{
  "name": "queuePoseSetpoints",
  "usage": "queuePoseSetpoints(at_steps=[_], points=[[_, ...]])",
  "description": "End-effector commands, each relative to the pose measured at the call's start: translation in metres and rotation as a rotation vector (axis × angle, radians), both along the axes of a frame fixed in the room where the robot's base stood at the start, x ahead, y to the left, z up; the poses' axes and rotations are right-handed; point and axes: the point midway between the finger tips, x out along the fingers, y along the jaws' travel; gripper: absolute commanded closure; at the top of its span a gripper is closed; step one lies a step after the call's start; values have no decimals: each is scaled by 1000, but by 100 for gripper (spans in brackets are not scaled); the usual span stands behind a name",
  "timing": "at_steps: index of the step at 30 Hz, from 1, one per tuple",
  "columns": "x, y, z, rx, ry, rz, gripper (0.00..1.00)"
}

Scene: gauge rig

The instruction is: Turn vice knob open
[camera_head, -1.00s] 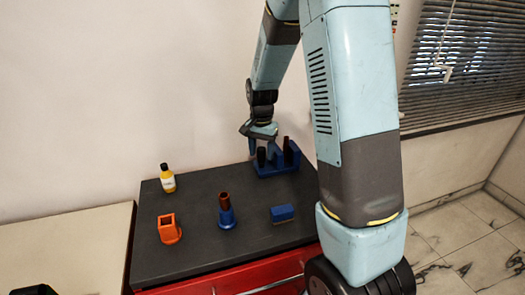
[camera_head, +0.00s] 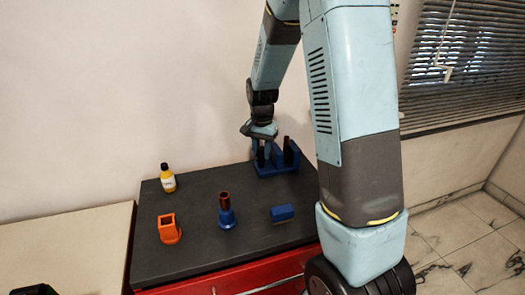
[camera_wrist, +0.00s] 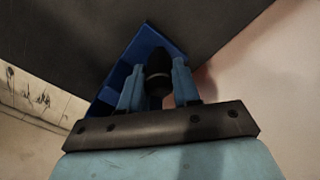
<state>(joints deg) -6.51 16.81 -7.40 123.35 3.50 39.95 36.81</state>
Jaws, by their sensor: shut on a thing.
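The blue vice (camera_head: 279,168) stands at the back right of the dark bench top. It also shows in the wrist view (camera_wrist: 112,84), beyond my fingers. Its dark knob (camera_wrist: 158,68) stands between my two blue fingertips. My gripper (camera_head: 262,150) reaches down from above onto the left part of the vice. In the wrist view my gripper (camera_wrist: 158,84) is shut on the knob, one finger on each side. The knob's lower part is hidden in the head view by the fingers.
On the bench top (camera_head: 190,240) stand a yellow bottle (camera_head: 168,183), an orange holder (camera_head: 169,233), a blue stand with a brown cylinder (camera_head: 226,214) and a blue block (camera_head: 282,213). A wall is close behind the vice.

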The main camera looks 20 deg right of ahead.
Motion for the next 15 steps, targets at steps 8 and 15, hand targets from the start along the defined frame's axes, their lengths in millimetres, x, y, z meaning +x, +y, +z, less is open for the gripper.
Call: queuePoseSetpoints(at_steps=[8, 15], points=[[1, 0, 0, 1, -2, 118, 99], [1, 0, 1, 0, -2, 321, 99]])
